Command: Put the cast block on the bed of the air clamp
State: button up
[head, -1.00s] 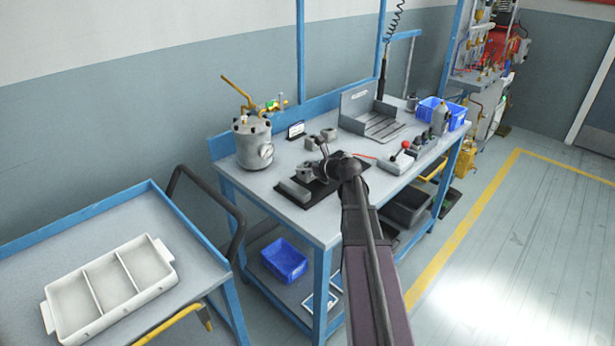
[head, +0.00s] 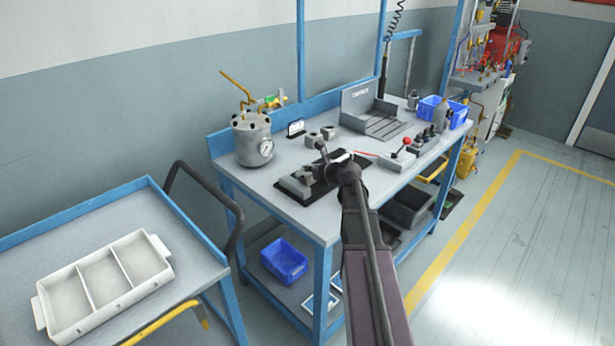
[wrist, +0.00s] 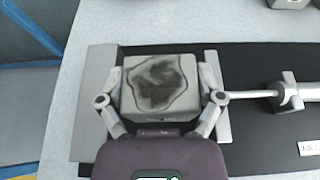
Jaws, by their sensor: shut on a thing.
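The cast block (wrist: 160,88) is a grey block with a dark stained patch on top. My gripper (wrist: 161,76) is shut on it, one finger on each side, in the wrist view. The block is over the air clamp (wrist: 262,62), between its grey end jaw (wrist: 92,105) on the left and the pad on its rod (wrist: 250,94) on the right. I cannot tell whether the block touches the bed. In the head view my gripper (head: 311,172) is low over the clamp's black base (head: 323,190), and the block is hard to make out there.
Two grey blocks (head: 312,140) stand behind the clamp. A pressure pot (head: 250,140) is at the left, a red-knobbed valve (head: 403,153) at the right and an angled plate (head: 375,115) at the back. A white three-part tray (head: 105,285) sits on the cart.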

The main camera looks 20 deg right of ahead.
jog(key=shift+f, duration=0.15)
jog(key=shift+f, duration=0.15)
jog(key=o, duration=1.1)
jog(key=shift+c, duration=0.2)
jog(key=shift+r, duration=0.2)
jog(key=shift+s+r, duration=0.15)
jog(key=shift+s, duration=0.1)
jog(key=p+v, duration=0.4)
jog(key=v, duration=0.7)
jog(key=shift+s+d+p, duration=0.2)
jog(key=shift+p, duration=0.1)
